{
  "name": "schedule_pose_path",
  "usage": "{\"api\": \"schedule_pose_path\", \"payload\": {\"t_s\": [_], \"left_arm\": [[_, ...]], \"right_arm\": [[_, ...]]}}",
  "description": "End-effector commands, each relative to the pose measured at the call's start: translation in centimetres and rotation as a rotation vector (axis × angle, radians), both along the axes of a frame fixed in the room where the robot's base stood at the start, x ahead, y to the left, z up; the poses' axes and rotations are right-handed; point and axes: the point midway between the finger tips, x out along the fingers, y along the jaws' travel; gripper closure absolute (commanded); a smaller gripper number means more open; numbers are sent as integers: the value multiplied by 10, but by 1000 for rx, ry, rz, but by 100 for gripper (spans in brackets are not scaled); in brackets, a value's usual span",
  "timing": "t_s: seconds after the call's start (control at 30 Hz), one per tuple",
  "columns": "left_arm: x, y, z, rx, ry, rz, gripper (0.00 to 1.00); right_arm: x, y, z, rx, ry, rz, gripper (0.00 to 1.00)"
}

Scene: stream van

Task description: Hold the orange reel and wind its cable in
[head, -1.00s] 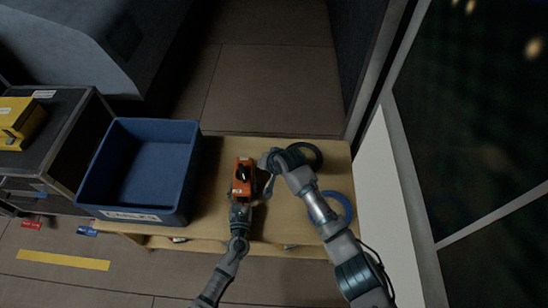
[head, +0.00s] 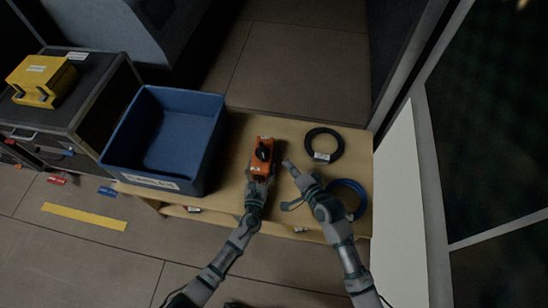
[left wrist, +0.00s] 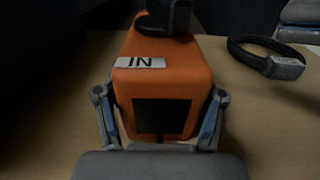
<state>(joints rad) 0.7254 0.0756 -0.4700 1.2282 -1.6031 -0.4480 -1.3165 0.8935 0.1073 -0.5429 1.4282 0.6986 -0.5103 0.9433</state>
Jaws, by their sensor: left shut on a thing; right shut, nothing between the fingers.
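The orange reel (head: 261,158) stands on the wooden bench, with a black knob or crank on its top. In the left wrist view the reel (left wrist: 165,75) carries a white label reading "IN" and a dark square on its near face. My left gripper (head: 258,180) is shut on the reel, one finger on each side of it. My right gripper (head: 291,168) is shut and empty, just right of the reel and apart from it. I cannot make out the reel's cable.
A blue bin (head: 184,185) stands left of the reel on the bench (head: 233,196). A black coil (head: 337,152) and a blue coil (head: 358,186) lie at the right. A yellow case (head: 42,80) sits on a dark cabinet. A white panel (head: 400,190) borders the bench's right.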

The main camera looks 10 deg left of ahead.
Motion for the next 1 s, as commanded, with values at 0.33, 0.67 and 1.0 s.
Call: {"api": "schedule_pose_path", "payload": {"t_s": [0.33,0.67,1.0], "left_arm": [[1,0,1,-1,-2,0,73],[1,0,2,0,-2,0,73],[1,0,2,0,-2,0,73]], "right_arm": [[-47,-30,-9,349,-65,-167,100],[-6,-4,-7,359,-72,-172,100],[29,39,-9,365,-65,-173,100]]}}
